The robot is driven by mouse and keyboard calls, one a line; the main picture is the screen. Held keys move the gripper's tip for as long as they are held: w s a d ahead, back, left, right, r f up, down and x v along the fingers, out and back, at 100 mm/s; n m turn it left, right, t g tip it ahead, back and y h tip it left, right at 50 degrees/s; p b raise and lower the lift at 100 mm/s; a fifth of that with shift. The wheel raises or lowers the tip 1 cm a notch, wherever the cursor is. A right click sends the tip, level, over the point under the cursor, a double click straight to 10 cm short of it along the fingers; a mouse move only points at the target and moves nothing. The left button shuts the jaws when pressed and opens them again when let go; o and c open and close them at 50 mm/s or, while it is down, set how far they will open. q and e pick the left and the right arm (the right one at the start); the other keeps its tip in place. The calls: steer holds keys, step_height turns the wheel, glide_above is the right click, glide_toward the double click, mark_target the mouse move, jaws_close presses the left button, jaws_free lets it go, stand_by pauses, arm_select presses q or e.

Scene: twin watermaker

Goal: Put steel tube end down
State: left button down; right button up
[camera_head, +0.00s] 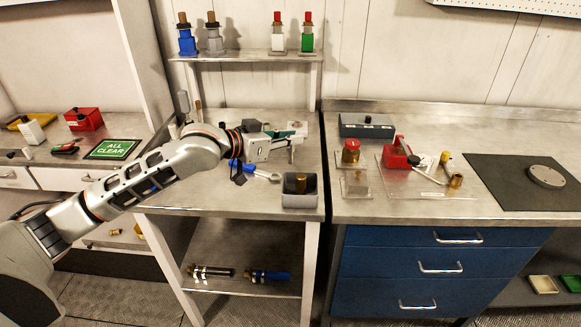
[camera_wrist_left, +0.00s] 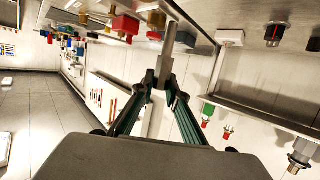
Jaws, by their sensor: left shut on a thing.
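My left gripper (camera_head: 289,139) reaches in over the left steel bench (camera_head: 215,190), its wrist above the bench top. In the left wrist view the gripper (camera_wrist_left: 164,82) is shut on a plain grey steel tube (camera_wrist_left: 168,45), which sticks out beyond the fingertips. In the head view the tube shows only as a small grey piece at the fingertips. I cannot tell whether its far end touches anything. My right gripper is in neither view.
The right bench carries a red unit (camera_head: 396,153) and a dark mat (camera_head: 505,190). The bench's front left is clear.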

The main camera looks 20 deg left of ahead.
mark_target(290, 163)
arm_select(q)
steer(key=shift+f+b, duration=0.35)
steer(key=shift+f, duration=4)
steer(key=shift+f, duration=0.15)
steer(key=c, duration=2)
jaws_free()
steer(key=v, duration=1.2)
